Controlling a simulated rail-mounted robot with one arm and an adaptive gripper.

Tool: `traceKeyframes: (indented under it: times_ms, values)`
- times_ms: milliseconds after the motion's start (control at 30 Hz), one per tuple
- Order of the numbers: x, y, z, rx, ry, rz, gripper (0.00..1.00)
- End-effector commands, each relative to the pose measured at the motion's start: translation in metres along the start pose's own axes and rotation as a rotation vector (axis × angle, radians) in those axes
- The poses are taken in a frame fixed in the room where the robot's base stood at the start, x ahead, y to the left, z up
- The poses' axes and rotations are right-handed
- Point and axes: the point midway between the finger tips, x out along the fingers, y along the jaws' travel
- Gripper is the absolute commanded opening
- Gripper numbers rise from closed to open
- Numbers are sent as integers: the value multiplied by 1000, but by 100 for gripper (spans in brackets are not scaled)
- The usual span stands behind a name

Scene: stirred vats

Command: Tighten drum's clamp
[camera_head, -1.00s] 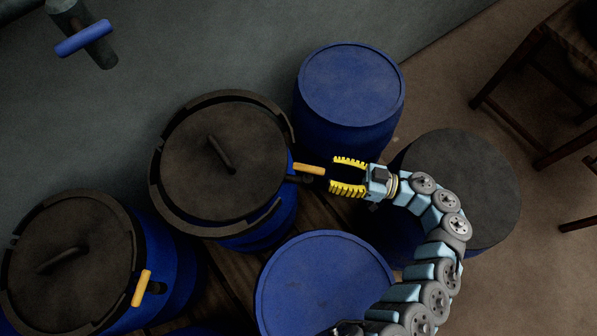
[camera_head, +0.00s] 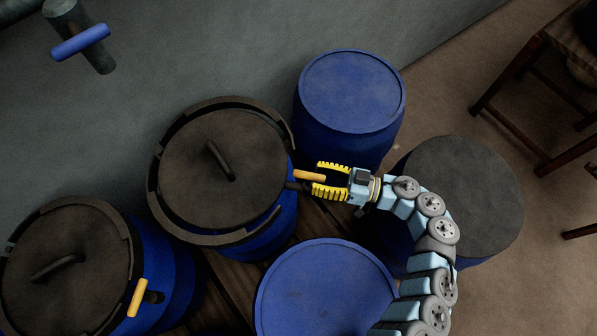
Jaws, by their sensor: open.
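The drum (camera_head: 222,168) at the centre left is blue with a dark lid and a dark clamp ring (camera_head: 160,200) around its rim. The lid carries a bar handle. The clamp's orange lever (camera_head: 308,175) sticks out from the drum's right side. My gripper (camera_head: 320,180) has yellow toothed fingers and comes in from the right. It is open, with one finger above and one below the lever's right part. I cannot tell whether either finger touches the lever.
A second clamped drum (camera_head: 62,262) with its own orange lever (camera_head: 138,297) stands at lower left. Closed blue drums stand behind (camera_head: 350,95) and in front (camera_head: 325,290) of my arm. A dark-topped drum (camera_head: 465,195) is at right. A blue-handled pipe valve (camera_head: 80,42) is at upper left.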

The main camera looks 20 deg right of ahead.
Motion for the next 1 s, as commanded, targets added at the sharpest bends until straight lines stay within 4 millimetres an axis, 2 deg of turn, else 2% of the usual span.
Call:
traceKeyframes:
  times_ms: [100,400,867,967,1000]
  values:
    - [15,-2,1,-3,0,-8,50]
    - [45,-2,1,-1,0,-6,50]
    - [52,-1,0,0,1,-2,50]
    - [52,-1,0,0,1,-2,24]
    - [52,-1,0,0,1,-2,13]
